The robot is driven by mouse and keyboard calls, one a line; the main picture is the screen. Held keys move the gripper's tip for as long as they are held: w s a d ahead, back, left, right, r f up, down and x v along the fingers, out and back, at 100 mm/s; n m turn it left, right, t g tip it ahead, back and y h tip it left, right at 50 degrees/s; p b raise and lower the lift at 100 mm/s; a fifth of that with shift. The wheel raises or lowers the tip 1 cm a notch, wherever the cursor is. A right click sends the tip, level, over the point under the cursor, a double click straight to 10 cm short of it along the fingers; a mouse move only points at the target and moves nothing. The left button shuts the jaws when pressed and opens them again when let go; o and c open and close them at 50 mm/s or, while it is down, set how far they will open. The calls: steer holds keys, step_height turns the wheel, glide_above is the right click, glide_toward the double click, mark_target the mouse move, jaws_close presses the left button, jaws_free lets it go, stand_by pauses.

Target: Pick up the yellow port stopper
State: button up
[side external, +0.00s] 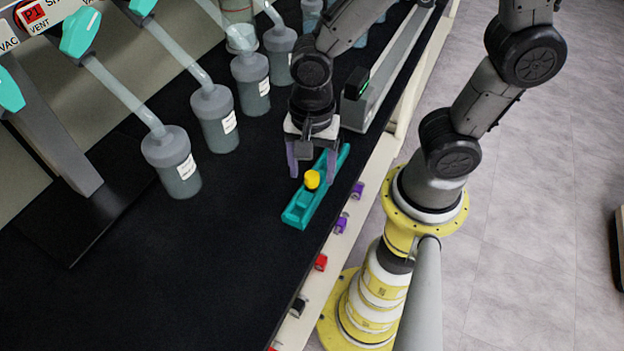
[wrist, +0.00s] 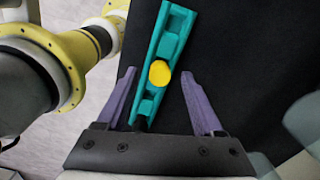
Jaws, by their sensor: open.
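The yellow port stopper (side external: 312,179) sits upright in a teal holder (side external: 298,213) on the black bench top. In the wrist view the round yellow top of the stopper (wrist: 160,74) shows near the middle of the long teal holder (wrist: 172,22). My gripper (side external: 311,172) is open and points down over the holder. Its two purple fingers (wrist: 158,85) stand apart on either side of the holder, with the stopper between and slightly beyond their tips in the wrist view. Nothing is held. Whether the fingertips are level with the stopper I cannot tell.
Several grey flasks with white labels (side external: 172,160) hang from the dryer's ports at left. A grey rail-like unit (side external: 385,75) stands behind the holder. Coloured knobs (side external: 341,224) line the bench's front edge. The black bench top (side external: 190,270) is clear at front left.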

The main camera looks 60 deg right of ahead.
steer(key=shift+f, duration=0.7)
jaws_close()
